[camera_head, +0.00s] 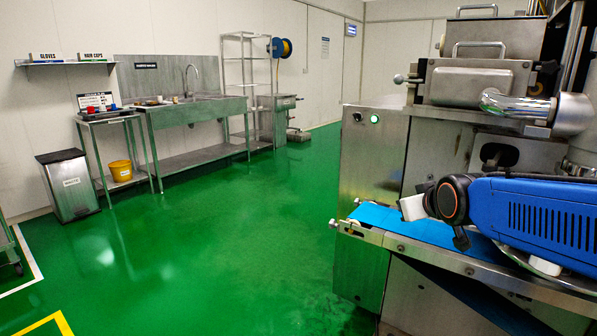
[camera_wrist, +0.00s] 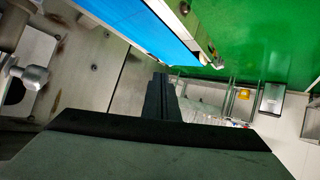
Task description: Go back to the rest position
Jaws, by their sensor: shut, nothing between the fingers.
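My gripper shows in the wrist view (camera_wrist: 161,92) as dark fingers pressed together, with nothing between them. In that view the blue conveyor belt (camera_wrist: 150,38) runs diagonally past the fingertips, and I cannot tell the distance between them. In the head view my blue arm reaches in from the right edge, over the belt (camera_head: 384,218) of the encrusting machine (camera_head: 470,135). The fingers cannot be made out clearly there. No loose object is seen in my grip.
The steel machine body, with a lit green button (camera_head: 374,119), stands close to my arm. A sink bench (camera_head: 190,108), grey bin (camera_head: 70,186) and yellow bucket (camera_head: 121,171) are along the far left wall. The green floor (camera_head: 220,240) between is clear.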

